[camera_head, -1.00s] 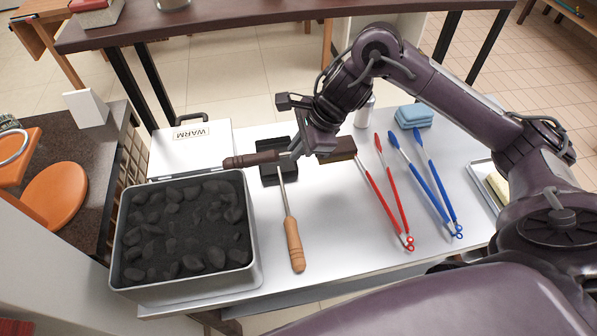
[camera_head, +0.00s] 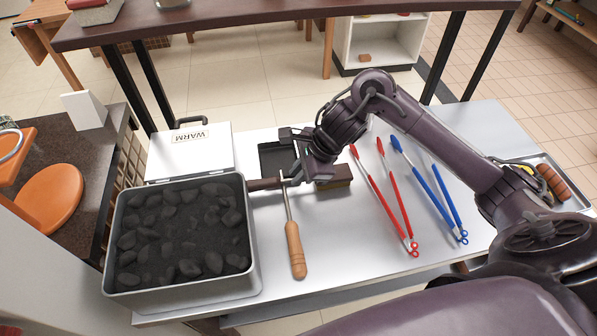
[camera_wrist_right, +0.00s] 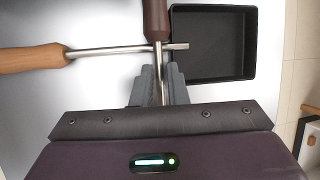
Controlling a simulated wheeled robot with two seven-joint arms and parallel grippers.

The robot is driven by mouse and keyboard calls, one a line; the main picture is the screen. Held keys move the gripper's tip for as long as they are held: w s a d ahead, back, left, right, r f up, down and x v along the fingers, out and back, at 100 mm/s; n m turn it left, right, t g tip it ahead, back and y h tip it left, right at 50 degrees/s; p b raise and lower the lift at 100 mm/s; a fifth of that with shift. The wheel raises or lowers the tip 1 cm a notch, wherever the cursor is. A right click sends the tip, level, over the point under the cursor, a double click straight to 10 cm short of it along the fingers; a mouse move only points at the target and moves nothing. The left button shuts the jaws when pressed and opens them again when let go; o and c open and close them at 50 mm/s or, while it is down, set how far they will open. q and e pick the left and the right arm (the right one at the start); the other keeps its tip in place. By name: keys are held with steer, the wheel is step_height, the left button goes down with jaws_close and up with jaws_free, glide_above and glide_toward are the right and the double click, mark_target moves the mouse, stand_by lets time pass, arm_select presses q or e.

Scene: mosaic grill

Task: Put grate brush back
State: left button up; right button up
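The grate brush has a dark brown handle (camera_head: 264,184), a thin metal shaft and a brown block head (camera_head: 335,180). My right gripper (camera_head: 306,178) is shut on its shaft, between handle and head. The head is hidden there. The brush is on the near side of an empty black tray (camera_head: 272,157), which also shows in the wrist view (camera_wrist_right: 213,45). I cannot tell whether the brush touches the table. My left gripper is out of view.
The wooden-handled tool (camera_head: 295,250) lies on the table. A box of charcoal (camera_head: 253,270) stands left, with a white WARM lid (camera_head: 190,152) behind. Red tongs (camera_head: 371,192) and blue tongs (camera_head: 425,192) lie right. A food tray (camera_head: 575,195) is at far right.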

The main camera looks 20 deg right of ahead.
steer(key=o, duration=0.3)
steer(key=shift+r, duration=0.1)
steer(key=p+v, duration=0.1)
steer(key=v, duration=1.1)
